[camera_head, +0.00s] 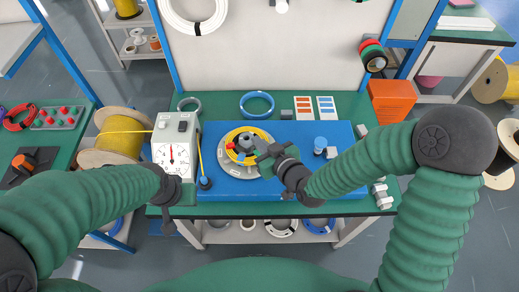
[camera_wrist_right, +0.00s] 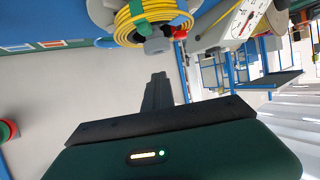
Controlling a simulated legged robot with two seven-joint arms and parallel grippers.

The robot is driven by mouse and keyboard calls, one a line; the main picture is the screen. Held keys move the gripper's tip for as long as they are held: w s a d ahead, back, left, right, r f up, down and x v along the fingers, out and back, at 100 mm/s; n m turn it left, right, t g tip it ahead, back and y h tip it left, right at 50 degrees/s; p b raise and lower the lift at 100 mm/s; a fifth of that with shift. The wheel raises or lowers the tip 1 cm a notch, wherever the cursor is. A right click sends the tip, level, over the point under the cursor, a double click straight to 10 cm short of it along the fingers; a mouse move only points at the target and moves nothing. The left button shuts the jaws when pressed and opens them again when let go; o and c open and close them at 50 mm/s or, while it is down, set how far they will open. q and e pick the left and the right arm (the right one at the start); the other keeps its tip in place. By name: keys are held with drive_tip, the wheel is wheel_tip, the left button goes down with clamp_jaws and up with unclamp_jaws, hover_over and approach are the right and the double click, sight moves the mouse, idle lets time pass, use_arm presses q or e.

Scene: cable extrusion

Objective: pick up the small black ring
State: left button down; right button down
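A small dark grey ring (camera_head: 189,104), the closest match to the black ring, lies on the green table at the back left, behind the white gauge box. My right gripper (camera_head: 262,152) is above the blue plate, at the right side of the yellow cable coil (camera_head: 232,157), away from the ring. In the right wrist view its fingers (camera_wrist_right: 157,92) sit together with nothing seen between them. The coil (camera_wrist_right: 152,18) shows beyond them, with a grey knob. My left gripper (camera_head: 176,190) is by the front of the gauge box; its fingers are not clear.
A larger blue ring (camera_head: 257,104) lies right of the dark ring. The white gauge box (camera_head: 176,145) stands front left. A blue cylinder (camera_head: 320,143) and grey blocks are at the right, with an orange drawer box (camera_head: 390,99) behind. A cable spool (camera_head: 118,137) is left.

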drive_tip(key=shift+s+d+r, duration=0.1)
drive_tip(key=shift+d+r, duration=0.05)
drive_tip(key=shift+r, duration=0.5)
drive_tip(key=shift+s+d+r, duration=0.1)
drive_tip(key=shift+d+r, duration=0.05)
drive_tip(key=shift+r, duration=0.45)
drive_tip(key=c, duration=2.1)
unclamp_jaws()
drive_tip(key=o, duration=1)
drive_tip(key=shift+a, duration=0.15)
drive_tip(key=o, duration=0.7)
drive_tip(key=shift+c, duration=0.2)
